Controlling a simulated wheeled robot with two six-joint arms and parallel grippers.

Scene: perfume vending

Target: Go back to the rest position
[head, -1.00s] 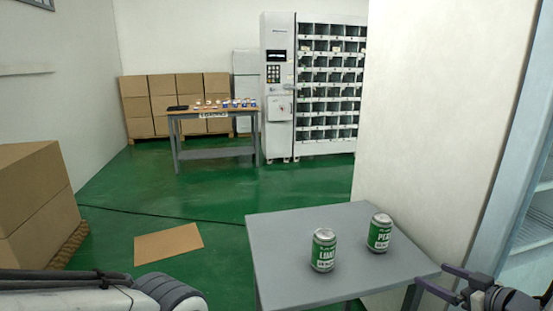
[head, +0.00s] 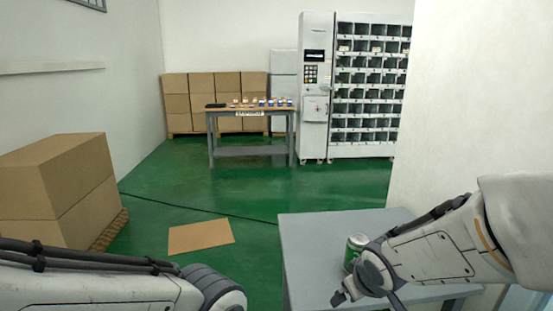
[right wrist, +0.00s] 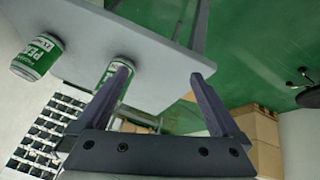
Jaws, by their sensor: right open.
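My right gripper (right wrist: 161,76) is open in the right wrist view, with nothing held between its fingers. In the head view my right arm reaches in from the right over the grey table (head: 315,250). A green can with a silver top (head: 357,241) stands on this table, partly hidden by the arm. In the right wrist view a can (right wrist: 108,72) shows partly behind one finger, and a second green can, its label seeming to read PEAR (right wrist: 38,57), stands apart from it. My left arm crosses the lower left of the head view; its gripper is out of view.
A white vending machine (head: 314,90) with shelf compartments stands at the back. A table with small items (head: 250,150) is beside it. Cardboard boxes (head: 60,180) stand at left. A flat cardboard sheet (head: 200,236) lies on the open green floor. A white wall is at right.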

